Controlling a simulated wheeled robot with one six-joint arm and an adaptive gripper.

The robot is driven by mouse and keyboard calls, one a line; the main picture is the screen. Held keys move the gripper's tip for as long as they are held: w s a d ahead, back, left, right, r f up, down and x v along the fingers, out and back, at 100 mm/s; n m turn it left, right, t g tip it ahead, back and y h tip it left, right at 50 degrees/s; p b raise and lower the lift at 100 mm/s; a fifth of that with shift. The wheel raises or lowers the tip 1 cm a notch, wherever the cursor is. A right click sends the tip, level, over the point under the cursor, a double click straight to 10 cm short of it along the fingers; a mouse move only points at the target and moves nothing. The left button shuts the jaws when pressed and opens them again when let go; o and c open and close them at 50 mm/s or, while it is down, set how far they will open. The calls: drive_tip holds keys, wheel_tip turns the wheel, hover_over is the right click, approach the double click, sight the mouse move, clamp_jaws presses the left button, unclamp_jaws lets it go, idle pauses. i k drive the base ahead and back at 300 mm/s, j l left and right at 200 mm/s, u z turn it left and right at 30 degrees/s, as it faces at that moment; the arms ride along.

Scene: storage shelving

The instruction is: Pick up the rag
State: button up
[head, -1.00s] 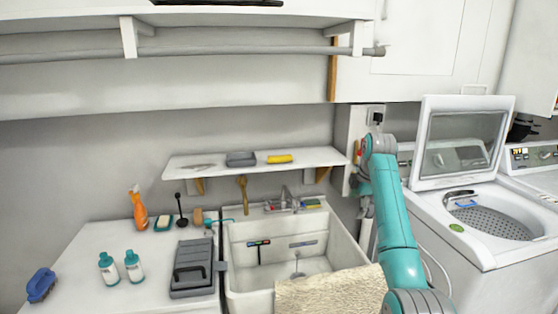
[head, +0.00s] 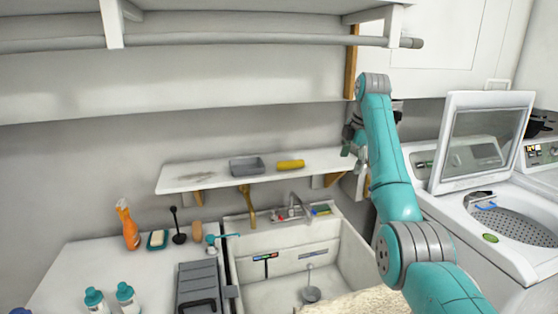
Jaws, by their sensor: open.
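A beige, rough-textured cloth (head: 352,304) shows at the bottom edge in front of the sink, partly cut off and partly behind my arm; it may be the rag. A yellow rolled or folded item (head: 290,165) lies on the wall shelf; I cannot tell if it is cloth. A flat greyish patch (head: 195,178) lies on the shelf's left part, too faint to identify. My gripper (head: 350,150) is beside the shelf's right end, small and partly hidden by my arm. It is open and apart from all of these.
The white wall shelf (head: 225,173) also holds a grey tray (head: 246,166). The white sink (head: 262,296) is below it. An open-lidded washer (head: 450,214) stands right.

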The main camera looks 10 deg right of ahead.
sight(282, 165)
drive_tip(key=i+j, duration=0.55)
drive_tip(key=i, duration=0.25)
drive_tip(key=i+j, duration=0.2)
drive_tip(key=j, duration=0.25)
